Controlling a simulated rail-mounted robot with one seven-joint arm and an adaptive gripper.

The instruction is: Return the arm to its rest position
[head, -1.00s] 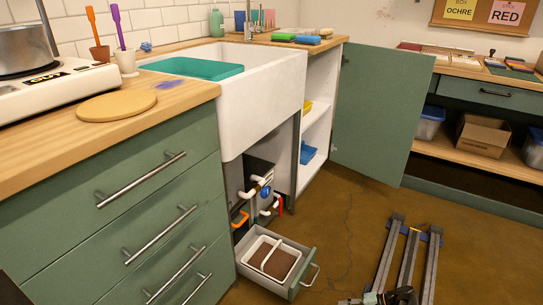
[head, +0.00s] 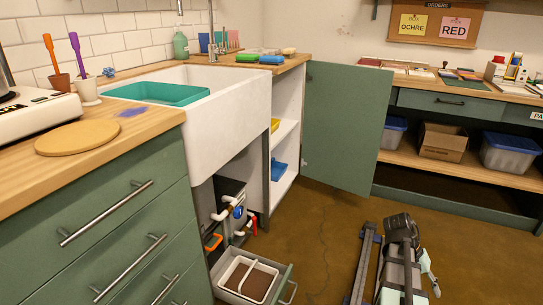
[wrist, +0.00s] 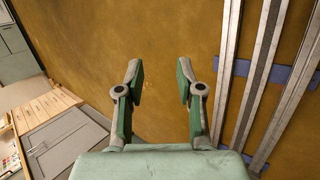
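My gripper (wrist: 161,82) is open and empty in the wrist view. Its two green-padded fingers stand apart with only the brown floor (wrist: 160,30) showing between and beyond them. In the head view my arm is at the lower right, low above the rails. The gripper cannot be made out clearly in that view.
An open drawer (head: 286,288) holding a tray (head: 227,274) juts out under the white sink (head: 226,135). A green cabinet door (head: 345,125) stands open behind.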

